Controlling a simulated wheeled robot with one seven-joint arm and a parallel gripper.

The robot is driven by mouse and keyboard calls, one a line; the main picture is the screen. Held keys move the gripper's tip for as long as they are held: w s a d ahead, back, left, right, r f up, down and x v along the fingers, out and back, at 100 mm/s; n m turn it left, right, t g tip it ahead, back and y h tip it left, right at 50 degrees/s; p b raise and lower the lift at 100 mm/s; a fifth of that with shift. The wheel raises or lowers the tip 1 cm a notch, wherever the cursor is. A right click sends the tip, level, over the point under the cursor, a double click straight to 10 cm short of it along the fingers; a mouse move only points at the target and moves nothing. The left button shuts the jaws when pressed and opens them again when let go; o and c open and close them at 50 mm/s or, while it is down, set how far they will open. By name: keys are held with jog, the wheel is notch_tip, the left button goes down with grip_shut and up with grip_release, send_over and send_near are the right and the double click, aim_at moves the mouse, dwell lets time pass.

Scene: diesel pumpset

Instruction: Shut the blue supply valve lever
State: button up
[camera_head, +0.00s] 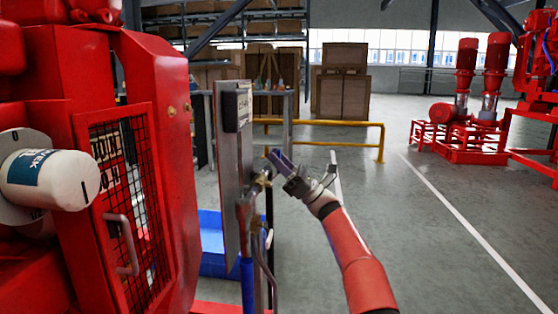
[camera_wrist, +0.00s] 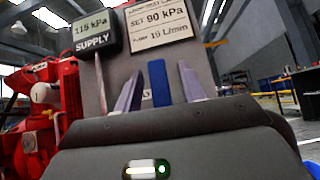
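The blue supply valve lever (camera_wrist: 159,82) stands upright in the wrist view, in front of the grey panel (camera_wrist: 120,72). My gripper (camera_wrist: 160,84) is open, with one finger on each side of the lever and a visible gap on both sides. The lever's lower end is hidden behind the gripper body. In the head view my gripper (camera_head: 283,163) is beside the panel's right edge, close to the brass valve fitting (camera_head: 264,178). The lever is hard to tell from my fingers there.
A supply gauge (camera_wrist: 95,33) reading about 115 kPa and a white label plate (camera_wrist: 164,25) are on the panel. A red caged pumpset (camera_head: 172,150) stands left, with a blue tray (camera_head: 213,262) on the floor. A yellow rail (camera_head: 345,123) is behind; floor at right is open.

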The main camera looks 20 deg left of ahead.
jog(key=b+v, duration=0.3)
jog(key=v, duration=0.4)
jog(key=shift+d+f, duration=0.3)
jog(key=shift+w, duration=0.1)
